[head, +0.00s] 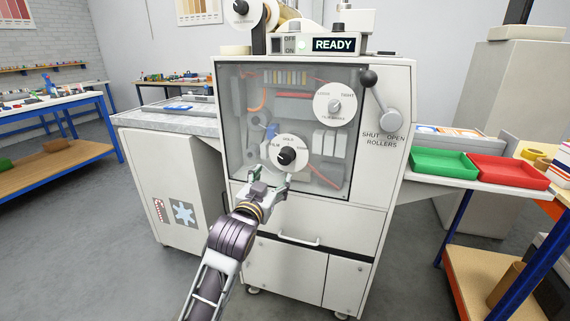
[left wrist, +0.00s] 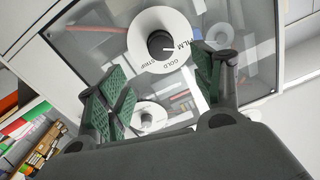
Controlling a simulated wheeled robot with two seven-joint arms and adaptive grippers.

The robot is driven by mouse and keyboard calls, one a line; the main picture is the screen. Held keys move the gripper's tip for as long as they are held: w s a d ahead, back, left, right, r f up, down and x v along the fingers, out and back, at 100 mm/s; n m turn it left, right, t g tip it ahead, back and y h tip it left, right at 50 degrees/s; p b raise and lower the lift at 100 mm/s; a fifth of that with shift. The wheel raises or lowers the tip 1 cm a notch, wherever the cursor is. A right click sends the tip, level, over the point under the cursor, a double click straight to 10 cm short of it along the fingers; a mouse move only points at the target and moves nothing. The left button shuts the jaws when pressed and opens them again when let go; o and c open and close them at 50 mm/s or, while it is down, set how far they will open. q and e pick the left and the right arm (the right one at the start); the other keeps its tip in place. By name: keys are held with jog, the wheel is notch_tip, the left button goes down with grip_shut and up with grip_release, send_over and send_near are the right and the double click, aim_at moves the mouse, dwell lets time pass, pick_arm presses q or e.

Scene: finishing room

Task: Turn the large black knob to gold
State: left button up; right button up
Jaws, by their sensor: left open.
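The large black knob (head: 287,156) sits on a round white dial (head: 299,150) on the machine's clear front panel. In the left wrist view the knob (left wrist: 160,44) shows with the words GOLD, STRIP and FILM around it. A pale mark on the knob appears to point towards FILM. My left gripper (head: 271,177) is open just below the knob in the head view. In the left wrist view its green-padded fingers (left wrist: 162,84) are spread wide, with nothing between them touching; the knob lies beyond the tips. My right gripper is in neither view.
A grey knob (head: 335,106) on a LOOSE–TIGHT dial is up and right of the black knob. A roller lever (head: 380,100) stands at the panel's right. A READY display (head: 335,44) is above. A drawer handle (head: 299,240) is below. Green (head: 444,163) and red (head: 507,171) trays stand at right.

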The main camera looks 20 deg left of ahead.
pick_arm(q)
jog(key=shift+w, duration=0.15)
dwell(0.3)
send_near(284, 160)
jog(key=w, duration=0.3)
jog(key=shift+w+b, duration=0.8)
jog(key=shift+w, duration=1.3)
jog(key=shift+w+r+b, duration=0.1)
jog(key=shift+w+b, duration=0.25)
jog(key=shift+w, duration=1.55)
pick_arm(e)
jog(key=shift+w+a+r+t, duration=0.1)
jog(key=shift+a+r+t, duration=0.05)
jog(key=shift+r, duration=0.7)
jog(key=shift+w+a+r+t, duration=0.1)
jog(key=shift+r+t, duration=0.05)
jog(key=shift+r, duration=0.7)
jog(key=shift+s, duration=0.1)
pick_arm(q)
jog(key=c, duration=1)
jog(key=shift+p, duration=0.3)
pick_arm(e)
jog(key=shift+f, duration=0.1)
